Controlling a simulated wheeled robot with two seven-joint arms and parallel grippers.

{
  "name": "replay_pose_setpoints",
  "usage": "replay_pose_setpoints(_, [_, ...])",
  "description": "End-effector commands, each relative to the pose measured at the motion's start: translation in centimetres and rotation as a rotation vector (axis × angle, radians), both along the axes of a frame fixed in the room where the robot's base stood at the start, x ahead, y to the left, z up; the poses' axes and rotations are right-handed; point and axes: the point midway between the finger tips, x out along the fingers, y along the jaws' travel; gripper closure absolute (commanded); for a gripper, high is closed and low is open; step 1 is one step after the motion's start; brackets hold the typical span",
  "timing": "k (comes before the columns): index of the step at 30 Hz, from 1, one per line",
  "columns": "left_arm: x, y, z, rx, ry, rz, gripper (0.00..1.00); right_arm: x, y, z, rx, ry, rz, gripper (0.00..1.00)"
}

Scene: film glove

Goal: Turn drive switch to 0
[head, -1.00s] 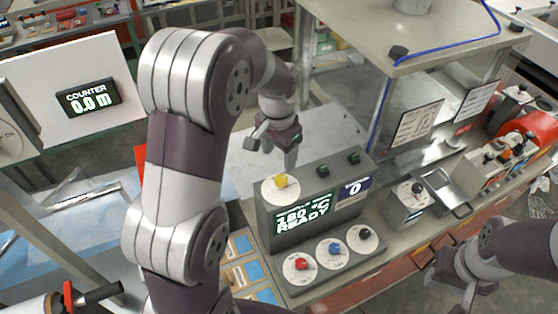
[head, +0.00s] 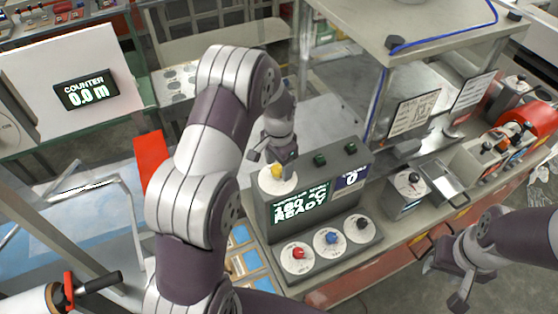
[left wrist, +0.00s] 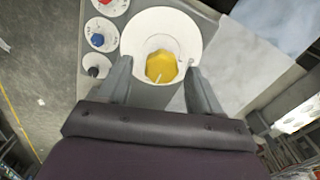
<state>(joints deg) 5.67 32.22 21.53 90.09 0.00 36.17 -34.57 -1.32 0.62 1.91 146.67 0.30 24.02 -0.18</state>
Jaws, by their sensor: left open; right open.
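A grey control box (head: 262,208) stands on the bench with a lit display reading 180 °C READY (head: 300,204) and a small display showing 0 (head: 350,178). On its top is a yellow knob (head: 279,173) on a white dial, with a white pointer mark in the left wrist view (left wrist: 160,66). Red (head: 297,253), blue (head: 331,238) and black (head: 361,224) knobs sit on white dials on its lower front. I cannot read which one is the drive switch. My left gripper (head: 272,160) is open at the yellow knob, its fingers either side; contact is unclear. My right gripper (head: 448,285) is open and empty at the lower right.
A small box with a black knob (head: 410,184) stands to the right beside a metal tray (head: 446,182). A framed enclosure with a blue cable (head: 450,40) rises behind. A counter display (head: 86,90) reads 0.0 m.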

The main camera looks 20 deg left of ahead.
Motion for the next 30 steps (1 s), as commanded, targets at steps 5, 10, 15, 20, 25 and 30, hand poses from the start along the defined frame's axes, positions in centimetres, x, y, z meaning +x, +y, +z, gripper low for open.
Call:
replay_pose_setpoints(5, [0.0,0.0,0.0,0.0,0.0,0.0,0.45,0.0,0.0,-0.1,0.0,0.0,0.0,0.57])
replay_pose_setpoints(10, [0.0,0.0,0.0,0.0,0.0,0.0,0.91,0.0,0.0,-0.1,0.0,0.0,0.0,0.57])
replay_pose_setpoints(15, [0.0,0.0,0.0,0.0,-0.001,0.006,0.91,0.0,0.0,-0.1,0.0,0.0,0.0,0.57])
replay_pose_setpoints(20, [0.1,0.0,-0.1,0.0,-0.002,0.043,0.91,0.0,0.0,-0.4,0.0,0.0,0.0,0.57])
replay_pose_setpoints(25, [0.1,0.0,-0.1,-0.001,-0.003,0.137,0.91,0.0,0.0,-1.0,0.0,0.0,0.0,0.57])
replay_pose_setpoints(30, [0.1,0.1,-0.1,0.0,-0.005,0.281,0.91,0.0,0.0,-1.8,0.0,0.0,0.0,0.57])
